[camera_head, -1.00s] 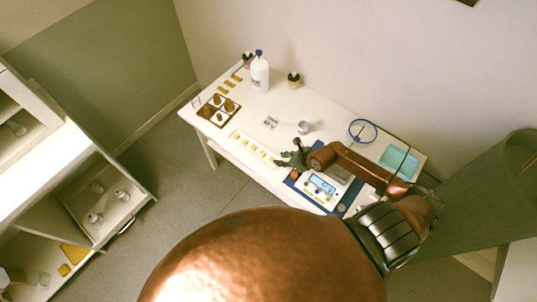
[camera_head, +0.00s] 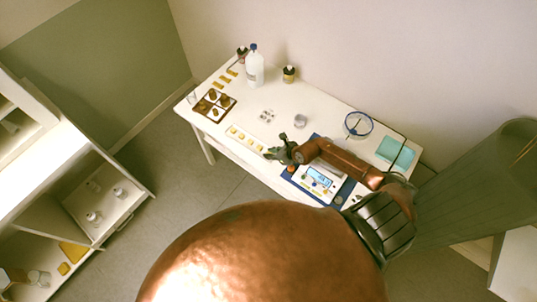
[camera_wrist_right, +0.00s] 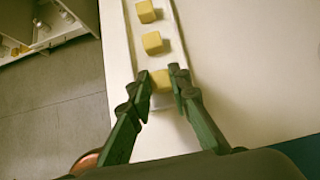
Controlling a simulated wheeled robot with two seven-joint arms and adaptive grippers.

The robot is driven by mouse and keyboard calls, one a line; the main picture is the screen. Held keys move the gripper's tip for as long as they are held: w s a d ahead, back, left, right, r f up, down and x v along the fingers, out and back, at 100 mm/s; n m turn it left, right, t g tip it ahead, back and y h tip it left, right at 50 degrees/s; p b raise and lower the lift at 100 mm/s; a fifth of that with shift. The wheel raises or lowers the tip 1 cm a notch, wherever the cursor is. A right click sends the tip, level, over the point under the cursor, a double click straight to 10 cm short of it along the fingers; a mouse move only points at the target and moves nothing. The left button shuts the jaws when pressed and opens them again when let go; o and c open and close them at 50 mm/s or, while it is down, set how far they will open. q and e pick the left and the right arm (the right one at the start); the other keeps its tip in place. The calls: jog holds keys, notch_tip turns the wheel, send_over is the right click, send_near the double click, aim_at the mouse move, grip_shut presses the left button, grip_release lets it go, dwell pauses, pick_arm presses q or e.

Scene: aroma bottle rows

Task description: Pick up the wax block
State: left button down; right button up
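Several yellow wax blocks sit in a row on a narrow white tray near the table's front edge. In the right wrist view, the nearest wax block (camera_wrist_right: 161,80) lies between the fingertips of my right gripper (camera_wrist_right: 160,75), partly hidden by them. The gripper is open, with a finger on each side; I cannot tell if either touches the block. Another wax block (camera_wrist_right: 152,42) and a further one (camera_wrist_right: 146,12) lie beyond it on the white tray (camera_wrist_right: 172,25). In the head view, my right gripper (camera_head: 272,153) is at the row's right end. My left gripper is not in view.
A scale (camera_head: 318,178) on a blue mat stands right of the gripper, under my right arm. A brown compartment tray (camera_head: 203,110), a white bottle (camera_head: 255,70), a small cup (camera_head: 300,121) and a blue-rimmed round item (camera_head: 371,126) stand elsewhere. The table's middle is mostly clear.

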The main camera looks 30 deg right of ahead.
jog(key=shift+c, duration=0.7)
jog(key=shift+r, duration=0.15)
jog(key=shift+r, duration=0.25)
notch_tip(320, 180, up, 3)
jog(key=shift+f, duration=0.2)
jog(key=s+a+r, duration=0.3)
jog(key=s+r, duration=0.7)
jog(key=s, duration=0.4)
jog(key=w+a+r+b, duration=0.3)
jog(key=w+a+r, duration=0.1)
jog(key=r, duration=0.3)
jog(key=w+a+r+n+b, duration=0.1)
jog(key=w+a+r+b, duration=0.2)
jog(key=r, duration=0.5)
jog(key=shift+w+a+r+y, duration=0.25)
jog(key=shift+w+a, duration=0.3)
jog(key=shift+w, duration=0.6)
